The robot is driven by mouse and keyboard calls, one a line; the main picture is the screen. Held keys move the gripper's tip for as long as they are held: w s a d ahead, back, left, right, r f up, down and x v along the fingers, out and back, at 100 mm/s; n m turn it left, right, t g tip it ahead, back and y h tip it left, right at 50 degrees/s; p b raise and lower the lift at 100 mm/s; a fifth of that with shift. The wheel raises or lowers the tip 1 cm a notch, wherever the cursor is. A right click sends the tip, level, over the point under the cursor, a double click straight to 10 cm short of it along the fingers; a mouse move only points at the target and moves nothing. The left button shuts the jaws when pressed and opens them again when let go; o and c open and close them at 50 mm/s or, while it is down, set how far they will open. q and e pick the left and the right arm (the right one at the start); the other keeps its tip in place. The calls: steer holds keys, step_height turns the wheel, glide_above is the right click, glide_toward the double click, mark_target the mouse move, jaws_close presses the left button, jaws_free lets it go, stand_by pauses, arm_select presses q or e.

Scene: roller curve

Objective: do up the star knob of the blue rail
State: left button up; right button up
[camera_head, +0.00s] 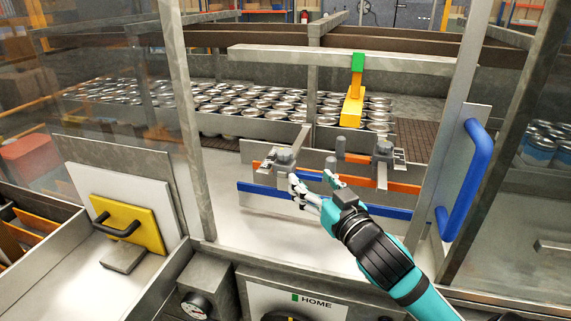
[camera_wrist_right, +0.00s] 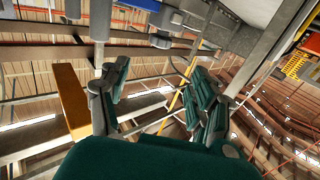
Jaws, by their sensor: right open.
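The blue rail (camera_head: 265,191) runs low across the front of the fixture, in front of an orange rail (camera_head: 405,188). A grey knob (camera_head: 285,157) sits on a bracket at the left end of the rails, and a similar knob (camera_head: 383,148) sits at the right. I cannot tell for sure which one belongs to the blue rail. My right gripper (camera_head: 311,178) is open and empty, in front of the rails, just right of and below the left knob. Its spread fingers also show in the right wrist view (camera_wrist_right: 160,85). It hides the middle of the blue rail. My left gripper is out of view.
Many cans (camera_head: 250,103) stand behind the fixture. A yellow guide with a green clamp (camera_head: 357,63) hangs from a grey crossbar (camera_head: 290,55). A frame post (camera_head: 190,130) stands left, and a panel with a blue handle (camera_head: 472,165) right. The metal deck (camera_head: 240,222) in front is bare.

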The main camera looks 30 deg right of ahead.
mark_target(288, 157)
steer(key=w, duration=0.4)
steer(key=w+d, duration=0.1)
steer(key=w, duration=0.4)
steer(key=w+d, duration=0.1)
steer(key=w, duration=0.4)
steer(key=shift+d+f, duration=0.1)
steer(key=shift+d, duration=0.05)
steer(key=shift+w, duration=0.15)
steer(key=shift+f, duration=0.1)
steer(key=shift+c, duration=0.9)
steer(key=c, duration=1)
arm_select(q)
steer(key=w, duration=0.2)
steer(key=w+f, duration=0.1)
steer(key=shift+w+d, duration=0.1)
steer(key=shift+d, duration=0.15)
arm_select(e)
steer(key=shift+c, duration=0.2)
